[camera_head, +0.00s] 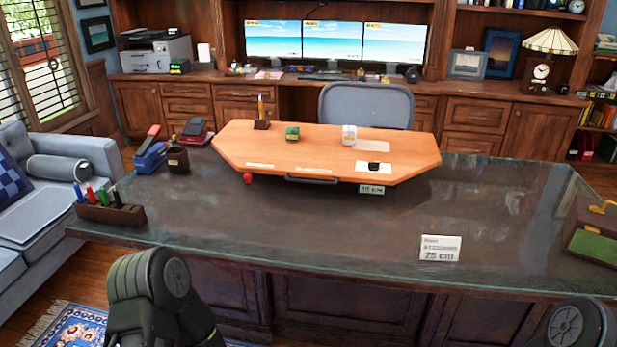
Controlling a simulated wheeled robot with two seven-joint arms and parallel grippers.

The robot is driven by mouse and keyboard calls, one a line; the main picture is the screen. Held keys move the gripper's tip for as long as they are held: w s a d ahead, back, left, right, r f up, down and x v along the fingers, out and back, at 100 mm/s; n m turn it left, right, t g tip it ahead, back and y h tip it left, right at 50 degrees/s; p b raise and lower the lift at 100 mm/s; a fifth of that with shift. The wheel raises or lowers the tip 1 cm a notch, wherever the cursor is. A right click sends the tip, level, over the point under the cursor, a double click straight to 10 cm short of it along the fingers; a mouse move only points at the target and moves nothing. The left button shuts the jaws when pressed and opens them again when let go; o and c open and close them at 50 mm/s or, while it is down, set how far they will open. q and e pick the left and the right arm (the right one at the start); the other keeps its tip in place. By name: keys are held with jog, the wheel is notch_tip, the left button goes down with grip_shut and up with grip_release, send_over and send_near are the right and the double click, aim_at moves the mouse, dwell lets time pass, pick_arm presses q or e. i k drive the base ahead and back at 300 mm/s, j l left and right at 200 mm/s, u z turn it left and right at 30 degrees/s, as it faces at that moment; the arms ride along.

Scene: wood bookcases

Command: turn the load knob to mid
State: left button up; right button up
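An orange-brown board (330,150) with cut corners sits on the dark glass-topped desk (300,220). A small black knob-like piece (374,166) stands on a white plate near the board's front right; it may be the load knob. Its pointer and markings are too small to read. A small tag (371,189) with writing hangs at the front edge below it. A dark handle (312,180) and a red ball-like piece (247,178) are also at the front edge. Parts of my arms show at the bottom left and bottom right, away from the board; neither gripper is in view.
A pen tray (110,212), stapler (150,157) and cup (178,160) are left. The desk's front middle is clear.

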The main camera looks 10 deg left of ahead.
aim_at(372, 166)
jog(key=i+l, duration=0.1)
jog(key=i, duration=0.45)
jog(key=z, duration=1.25)
